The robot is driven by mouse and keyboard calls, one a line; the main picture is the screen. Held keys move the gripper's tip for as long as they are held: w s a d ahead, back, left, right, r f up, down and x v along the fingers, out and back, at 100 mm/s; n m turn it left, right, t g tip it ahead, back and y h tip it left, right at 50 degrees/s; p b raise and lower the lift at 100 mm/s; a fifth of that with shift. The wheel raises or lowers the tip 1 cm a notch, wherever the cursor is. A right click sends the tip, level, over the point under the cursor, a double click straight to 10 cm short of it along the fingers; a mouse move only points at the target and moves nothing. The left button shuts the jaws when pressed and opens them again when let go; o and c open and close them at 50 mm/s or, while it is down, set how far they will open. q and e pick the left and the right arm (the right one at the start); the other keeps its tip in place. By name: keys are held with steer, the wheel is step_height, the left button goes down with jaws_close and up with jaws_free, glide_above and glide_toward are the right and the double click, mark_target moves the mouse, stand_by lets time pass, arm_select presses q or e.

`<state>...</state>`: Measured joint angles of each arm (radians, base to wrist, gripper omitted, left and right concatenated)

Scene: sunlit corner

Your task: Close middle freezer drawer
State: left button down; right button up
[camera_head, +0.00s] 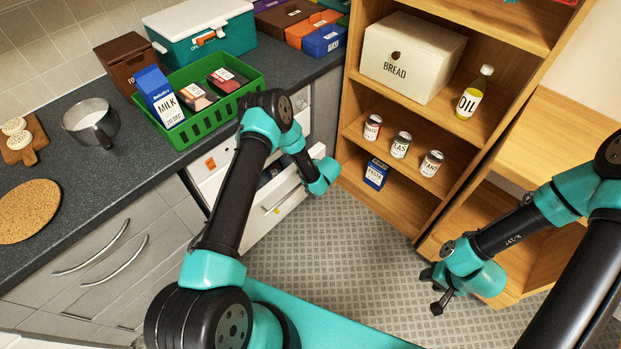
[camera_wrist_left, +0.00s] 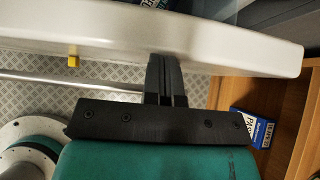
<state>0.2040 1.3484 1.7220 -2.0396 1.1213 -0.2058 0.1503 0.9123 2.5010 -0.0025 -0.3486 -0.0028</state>
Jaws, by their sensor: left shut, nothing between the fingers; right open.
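A white freezer drawer (camera_head: 262,217) with a bar handle and a yellow tag is pulled out below the counter. Its front panel spans the top of the left wrist view (camera_wrist_left: 215,35), with the handle bar and yellow tag below it. My left gripper (camera_wrist_left: 167,82) is shut and empty, its fingertips at the panel's edge; I cannot tell whether they touch. In the head view my left wrist is at the drawer's right end, and its fingers are hidden. My right gripper (camera_head: 437,289) is open and empty over the floor at right, away from the drawer.
White freezer fronts, one with an orange tag (camera_head: 210,162), sit under the dark counter (camera_head: 75,180). A wooden shelf (camera_head: 400,218) with cans, a bread box (camera_head: 408,62) and a blue pasta box (camera_head: 376,174) stands right of the drawer. The patterned floor (camera_head: 335,240) is clear.

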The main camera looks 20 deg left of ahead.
arm_select(q)
steer(key=shift+w+a, duration=0.25)
steer(key=shift+a, duration=0.35)
steer(key=shift+d, duration=0.1)
steer(key=d+f+v, duration=0.1)
steer(key=f+v, duration=0.1)
steer(key=v, duration=1)
steer(key=shift+s+d+r, duration=0.3)
steer(key=shift+s+d, duration=0.15)
steer(key=shift+d, duration=0.15)
